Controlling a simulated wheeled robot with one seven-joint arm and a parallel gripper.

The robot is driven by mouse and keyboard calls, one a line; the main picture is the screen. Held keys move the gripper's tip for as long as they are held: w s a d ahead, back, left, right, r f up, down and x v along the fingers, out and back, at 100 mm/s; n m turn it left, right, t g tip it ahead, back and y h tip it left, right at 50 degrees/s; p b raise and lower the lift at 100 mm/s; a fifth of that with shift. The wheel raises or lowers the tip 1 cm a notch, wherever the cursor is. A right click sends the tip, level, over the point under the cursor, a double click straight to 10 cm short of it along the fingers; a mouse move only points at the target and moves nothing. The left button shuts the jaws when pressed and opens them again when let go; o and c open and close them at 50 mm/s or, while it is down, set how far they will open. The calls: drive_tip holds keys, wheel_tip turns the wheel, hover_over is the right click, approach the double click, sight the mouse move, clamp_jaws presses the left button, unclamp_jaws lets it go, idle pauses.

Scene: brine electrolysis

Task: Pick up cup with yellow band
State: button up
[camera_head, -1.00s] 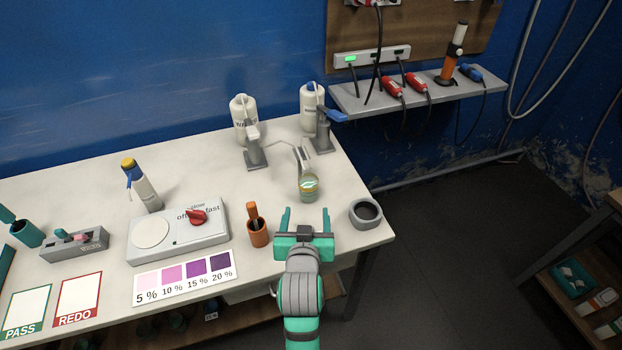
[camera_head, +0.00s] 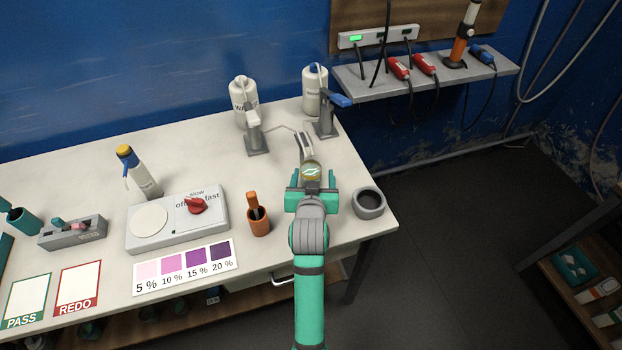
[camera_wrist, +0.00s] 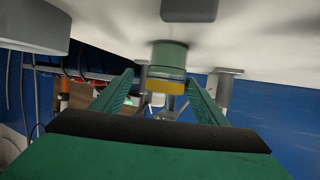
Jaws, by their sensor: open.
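The cup with the yellow band (camera_head: 311,168) stands on the white table near its right end, seen from above in the head view. It also shows in the wrist view (camera_wrist: 168,56), upside down there, as a green cup with a yellow band. My gripper (camera_head: 312,179) is open, its two green fingers spread at either side of the cup. In the wrist view the fingers (camera_wrist: 160,84) reach toward the cup, with the cup between their tips. I cannot tell whether either finger touches it. My gripper hides the cup's near side in the head view.
A grey round pot (camera_head: 369,204) stands close to the right of my gripper. An orange holder (camera_head: 258,220) stands to the left. Two clamp stands (camera_head: 255,140) (camera_head: 324,128) and white bottles (camera_head: 239,100) stand behind the cup. The table's front right edge is near.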

sight(311, 167)
drive_tip(key=w, duration=0.1)
drive_tip(key=w+f, duration=0.1)
drive_tip(key=shift+w+a, duration=0.45)
drive_tip(key=shift+a, duration=0.35)
drive_tip(key=shift+d, duration=0.45)
drive_tip(key=c, duration=1.1)
drive_tip(key=shift+s+d, duration=0.15)
drive_tip(key=shift+s, duration=0.05)
drive_tip(key=shift+c, duration=0.9)
drive_tip(key=shift+r, duration=0.1)
